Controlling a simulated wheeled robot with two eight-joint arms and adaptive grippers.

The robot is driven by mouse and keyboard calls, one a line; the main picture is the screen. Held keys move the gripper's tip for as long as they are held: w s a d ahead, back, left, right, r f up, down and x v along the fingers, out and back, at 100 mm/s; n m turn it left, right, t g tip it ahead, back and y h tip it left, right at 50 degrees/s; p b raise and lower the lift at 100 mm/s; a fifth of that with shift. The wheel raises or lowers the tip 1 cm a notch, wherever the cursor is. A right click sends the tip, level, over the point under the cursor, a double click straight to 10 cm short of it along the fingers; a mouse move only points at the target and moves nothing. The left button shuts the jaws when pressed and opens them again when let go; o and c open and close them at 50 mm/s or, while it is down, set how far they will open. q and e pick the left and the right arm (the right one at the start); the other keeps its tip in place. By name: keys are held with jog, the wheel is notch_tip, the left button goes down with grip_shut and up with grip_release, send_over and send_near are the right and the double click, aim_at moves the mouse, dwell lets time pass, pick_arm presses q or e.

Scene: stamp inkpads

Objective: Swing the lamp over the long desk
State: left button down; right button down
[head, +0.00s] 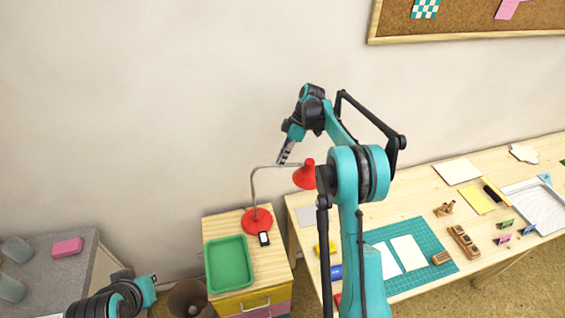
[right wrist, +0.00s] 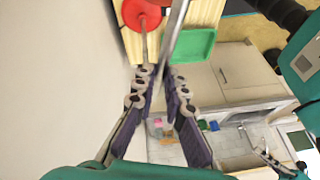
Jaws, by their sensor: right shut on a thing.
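The lamp has a red round base (head: 257,221) on the small wooden cabinet, a bent grey metal arm (head: 253,185) and a red shade (head: 304,176). The shade shows by the left end of the long desk (head: 425,196), its right side against my right arm in the picture. My right gripper (head: 281,161) is shut on the lamp's upper arm. In the right wrist view the grey rod (right wrist: 174,38) runs between the fingers (right wrist: 160,85), with the red base (right wrist: 143,14) beyond. My left gripper (head: 147,288) is low at the left, apart from the lamp; its jaws are unclear.
A green tray (head: 229,264) and a small black-and-white item (head: 264,239) lie beside the lamp base. A cutting mat (head: 436,262) with papers and several stamps and pads cover much of the desk. A grey counter (head: 70,285) stands left. The wall is close behind.

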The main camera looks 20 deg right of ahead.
jog(key=shift+w+d+n+g, duration=0.2)
jog(key=shift+w+n+g, duration=0.1)
jog(key=shift+w+n, duration=0.4)
jog(key=c, duration=1.6)
grip_release()
jog(key=shift+o, duration=0.2)
jog(key=v, duration=1.2)
jog(key=shift+a, duration=0.15)
